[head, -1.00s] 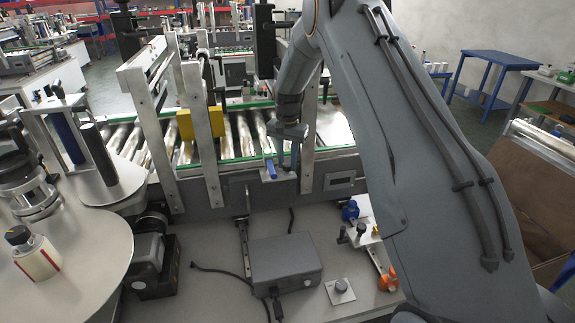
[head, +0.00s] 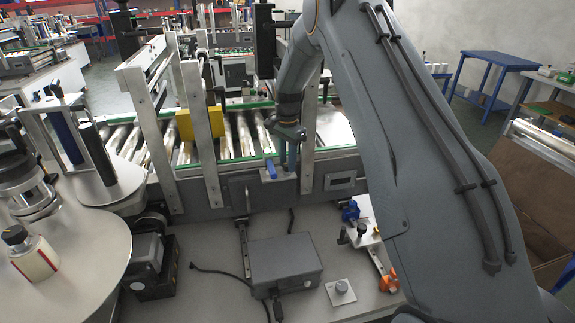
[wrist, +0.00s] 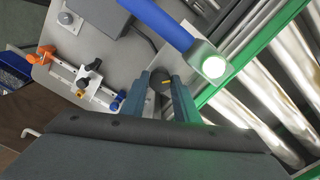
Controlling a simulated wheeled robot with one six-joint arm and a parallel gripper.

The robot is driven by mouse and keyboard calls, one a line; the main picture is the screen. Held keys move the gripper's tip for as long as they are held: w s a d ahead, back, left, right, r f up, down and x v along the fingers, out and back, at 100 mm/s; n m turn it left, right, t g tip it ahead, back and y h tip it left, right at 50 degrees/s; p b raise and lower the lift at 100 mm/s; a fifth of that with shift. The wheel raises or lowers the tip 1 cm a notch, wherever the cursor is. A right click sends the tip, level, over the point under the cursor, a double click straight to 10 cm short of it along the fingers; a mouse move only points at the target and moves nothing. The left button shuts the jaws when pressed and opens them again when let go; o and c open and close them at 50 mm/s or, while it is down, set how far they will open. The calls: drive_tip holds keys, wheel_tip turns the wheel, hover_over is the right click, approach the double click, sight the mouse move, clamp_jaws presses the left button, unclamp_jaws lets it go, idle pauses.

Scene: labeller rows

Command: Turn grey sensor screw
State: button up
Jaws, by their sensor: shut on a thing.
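My gripper (wrist: 169,92) has its two teal fingers shut on a dark grey round screw head (wrist: 160,77), which shows between the fingertips in the wrist view. Just beside it is the blue sensor (wrist: 165,22) with a bright, greenish-white lit end. In the head view, my gripper (head: 287,166) points down at the front side of the conveyor, just right of the blue sensor (head: 271,169). The screw is hidden behind the fingers there.
The roller conveyor (head: 245,133) with green edges runs behind. A grey box (head: 285,262) with cables, a small plate with a knob (head: 341,290) and an orange clamp (head: 388,280) lie in front.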

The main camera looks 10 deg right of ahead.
drive_tip(key=m, duration=0.4)
drive_tip(key=shift+m+b, duration=0.3)
drive_tip(key=shift+m, duration=0.1)
drive_tip(key=o, duration=1.2)
drive_tip(key=shift+o, duration=0.2)
